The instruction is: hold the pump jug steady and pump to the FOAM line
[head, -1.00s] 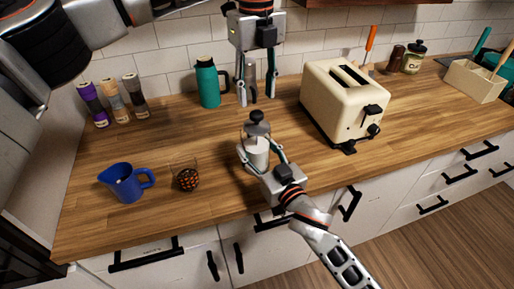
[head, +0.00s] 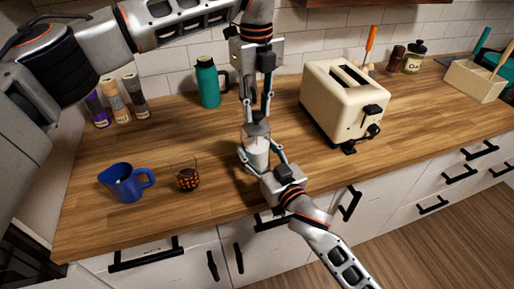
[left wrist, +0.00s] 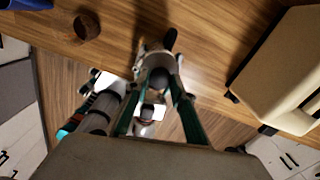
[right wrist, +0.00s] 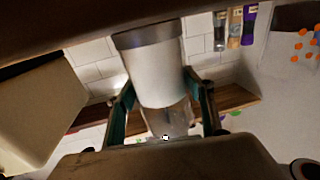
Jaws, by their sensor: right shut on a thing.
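The pump jug (head: 257,156) is a clear jar with white contents, a grey lid and a dark top knob. It stands upright near the counter's front edge. My right gripper (head: 262,160) is shut around its body from the front; the right wrist view shows fingers on both sides of the jug (right wrist: 155,75). My left gripper (head: 257,112) points down over the jug's top. In the left wrist view its fingers are apart, with the dark knob (left wrist: 158,78) between them; contact is unclear. No FOAM line is readable.
A glass with an orange dotted pattern (head: 187,175) and a blue pitcher (head: 125,182) stand left of the jug. The cream toaster (head: 345,103) stands to the right. A teal flask (head: 208,83) and several spice jars (head: 119,103) stand behind. Counter between them is clear.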

